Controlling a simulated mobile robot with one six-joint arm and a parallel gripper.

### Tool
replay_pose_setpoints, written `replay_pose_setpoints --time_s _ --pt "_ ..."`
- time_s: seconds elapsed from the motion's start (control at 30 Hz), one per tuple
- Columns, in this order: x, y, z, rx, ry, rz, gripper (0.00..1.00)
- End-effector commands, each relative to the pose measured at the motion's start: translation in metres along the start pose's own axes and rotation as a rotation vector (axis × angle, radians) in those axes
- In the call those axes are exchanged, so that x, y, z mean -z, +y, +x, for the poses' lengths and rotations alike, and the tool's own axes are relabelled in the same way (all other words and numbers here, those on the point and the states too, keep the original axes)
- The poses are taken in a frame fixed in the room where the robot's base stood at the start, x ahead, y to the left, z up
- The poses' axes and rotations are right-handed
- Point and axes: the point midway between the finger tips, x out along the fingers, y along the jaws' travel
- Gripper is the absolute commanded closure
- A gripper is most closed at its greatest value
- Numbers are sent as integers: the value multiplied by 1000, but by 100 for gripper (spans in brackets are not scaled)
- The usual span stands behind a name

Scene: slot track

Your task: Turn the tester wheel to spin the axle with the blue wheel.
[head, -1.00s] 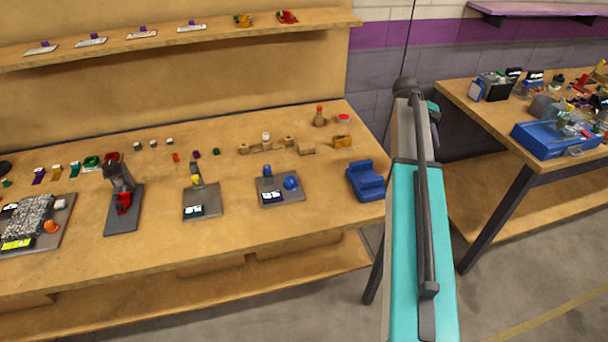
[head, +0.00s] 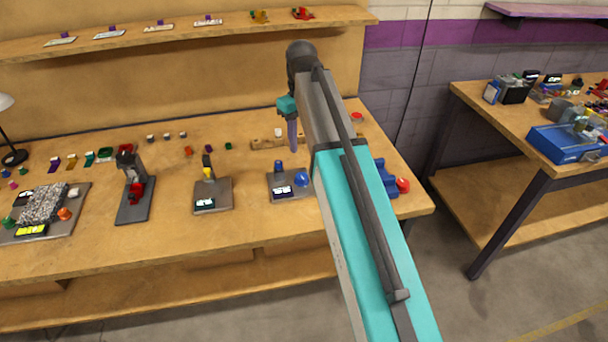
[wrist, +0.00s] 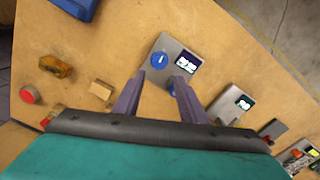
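A grey tester plate (head: 285,194) with a small display stands near the front of the table. On it are a round blue wheel (head: 301,179) and a small upright blue piece (head: 278,166). In the wrist view the same plate (wrist: 171,43) shows the blue wheel with a white mark (wrist: 160,60), just beyond my fingertips. The other blue piece (wrist: 172,89) shows partly behind a finger. I cannot tell which blue part sits on the axle. My gripper (wrist: 158,79) is open and empty above the plate; in the head view only its purple finger shows (head: 293,134).
A blue holder (head: 387,178) and a red knob (head: 403,185) are to the right. Other testers stand to the left, one with a yellow part (head: 208,174). Wooden blocks (head: 262,143) lie behind the plate. A second table (head: 490,125) stands at the right.

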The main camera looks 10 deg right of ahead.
Motion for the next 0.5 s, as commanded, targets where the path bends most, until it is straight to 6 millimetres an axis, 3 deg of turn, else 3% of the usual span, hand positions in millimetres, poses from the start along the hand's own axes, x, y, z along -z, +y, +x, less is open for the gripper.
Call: replay_pose_setpoints --time_s 0.5 --pt "-1 1 5 1 -1 2 62"
